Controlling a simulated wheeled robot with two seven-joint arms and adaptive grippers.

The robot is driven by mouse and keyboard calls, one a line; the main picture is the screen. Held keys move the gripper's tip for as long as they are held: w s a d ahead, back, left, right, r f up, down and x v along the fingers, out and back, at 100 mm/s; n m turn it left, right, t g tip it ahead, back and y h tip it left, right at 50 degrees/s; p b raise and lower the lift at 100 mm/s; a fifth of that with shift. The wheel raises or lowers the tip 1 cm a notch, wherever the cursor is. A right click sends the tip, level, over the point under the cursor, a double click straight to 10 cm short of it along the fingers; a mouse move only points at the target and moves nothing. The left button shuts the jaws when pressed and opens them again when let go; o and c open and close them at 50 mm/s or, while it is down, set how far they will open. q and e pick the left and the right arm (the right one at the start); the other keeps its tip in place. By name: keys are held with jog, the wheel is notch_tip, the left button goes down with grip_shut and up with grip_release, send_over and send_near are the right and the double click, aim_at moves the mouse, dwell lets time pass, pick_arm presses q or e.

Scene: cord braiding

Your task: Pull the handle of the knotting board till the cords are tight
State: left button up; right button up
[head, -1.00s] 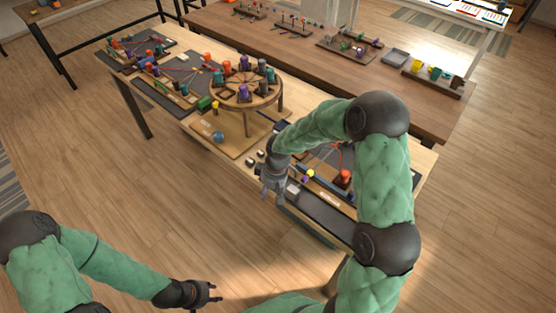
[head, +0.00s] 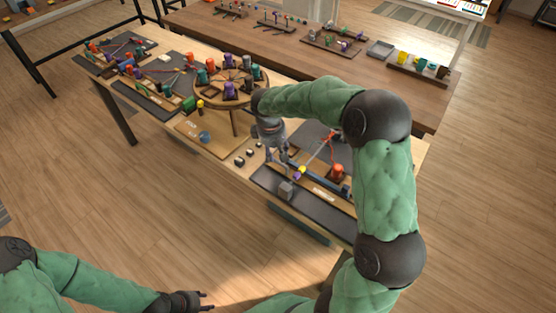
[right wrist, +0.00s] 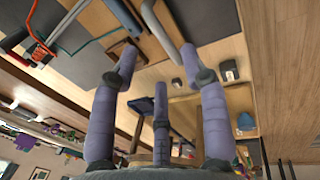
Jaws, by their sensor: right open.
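The knotting board (head: 322,208) lies at the near right end of the long table, a dark panel with a pale label strip. A small grey block, possibly the handle (head: 287,188), sits at its left part. Red and pale cords (head: 333,143) run over its far part beside an orange spool (head: 336,171). My right gripper (head: 283,156) is above the board's left end, pointing down, open. In the right wrist view its fingers (right wrist: 158,62) are spread, with a grey bar (right wrist: 160,28) showing between them; contact cannot be told. My left gripper (head: 203,301) is low at the bottom edge, apart from the table, fingers apart.
A round wooden stand (head: 232,88) with colored spools stands left of my right gripper. Small dark blocks (head: 245,157) lie between. More cord boards (head: 150,75) fill the table's far left. A second table (head: 300,55) stands behind. The floor in front is clear.

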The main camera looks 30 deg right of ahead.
aim_at(278, 161)
jog(key=f, duration=0.2)
jog(key=f+b, duration=0.1)
jog(key=d+f, duration=0.1)
jog(key=f, duration=0.1)
jog(key=shift+w+f, duration=0.25)
jog(key=shift+f, duration=0.05)
grip_shut()
